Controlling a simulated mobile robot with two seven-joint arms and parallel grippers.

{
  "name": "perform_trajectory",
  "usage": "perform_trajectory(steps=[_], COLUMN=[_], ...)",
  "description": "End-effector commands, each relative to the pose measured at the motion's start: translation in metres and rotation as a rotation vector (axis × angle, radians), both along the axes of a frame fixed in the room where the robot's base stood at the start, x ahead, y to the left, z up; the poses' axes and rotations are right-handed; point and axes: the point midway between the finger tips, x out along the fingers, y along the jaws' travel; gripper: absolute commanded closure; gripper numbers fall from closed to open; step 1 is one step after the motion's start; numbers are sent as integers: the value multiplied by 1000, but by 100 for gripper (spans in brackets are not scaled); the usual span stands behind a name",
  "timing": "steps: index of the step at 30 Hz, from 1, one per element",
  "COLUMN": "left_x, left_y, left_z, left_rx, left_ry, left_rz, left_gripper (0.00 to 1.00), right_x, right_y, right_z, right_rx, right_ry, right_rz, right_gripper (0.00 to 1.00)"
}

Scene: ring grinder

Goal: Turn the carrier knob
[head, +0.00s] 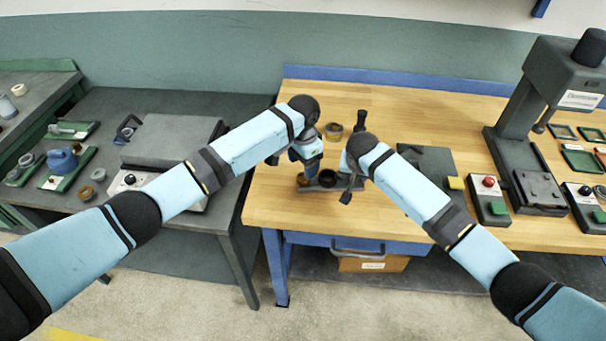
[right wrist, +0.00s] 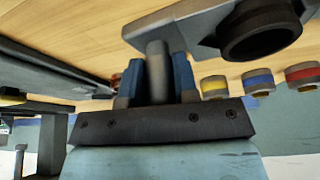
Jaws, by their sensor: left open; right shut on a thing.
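A grey flat carrier plate (head: 338,187) lies on the wooden bench, with a dark round cup (head: 327,177) in its middle. The cup and plate also show in the right wrist view, the cup (right wrist: 262,30) at top right. My right gripper (right wrist: 157,82) is shut on a grey upright post (right wrist: 156,60) at one end of the plate; I cannot tell if this post is the carrier knob. My left gripper (head: 311,170) is open above the plate's left part, near a small brownish round piece (head: 302,181). Its fingertips are partly hidden, and I cannot tell if they touch anything.
A brass-coloured ring (head: 334,131) and a dark upright tool (head: 361,119) stand behind the grippers. A dark press (head: 537,130) and a red-and-green button box (head: 489,198) are at right. Yellow, blue and red cylinders (right wrist: 258,82) show beyond the right gripper.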

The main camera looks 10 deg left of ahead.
Motion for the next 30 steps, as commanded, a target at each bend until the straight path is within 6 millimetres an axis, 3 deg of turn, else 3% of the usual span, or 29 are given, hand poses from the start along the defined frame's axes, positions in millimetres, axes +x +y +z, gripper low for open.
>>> perform_trajectory(steps=[3, 9, 20, 27, 30], left_x=[-1, 0, 0, 0, 0], left_y=[0, 0, 0, 0, 0], left_z=[-23, -44, -49, -49, -49], left_rx=[0, -1, -1, -1, -1], left_ry=[3, 1, 0, 0, 0], left_rz=[2, 2, 2, 2, 1], left_gripper=[34, 34, 34, 84, 84], right_x=[0, 0, 0, 0, 0], right_y=[0, 0, 0, 0, 0], right_z=[0, 0, 0, 0, 0], right_rx=[0, 0, 0, 0, 0], right_ry=[-1, -1, -1, -1, -1], right_rz=[0, 0, 0, 0, 0], right_gripper=[100, 100, 100, 100, 100])
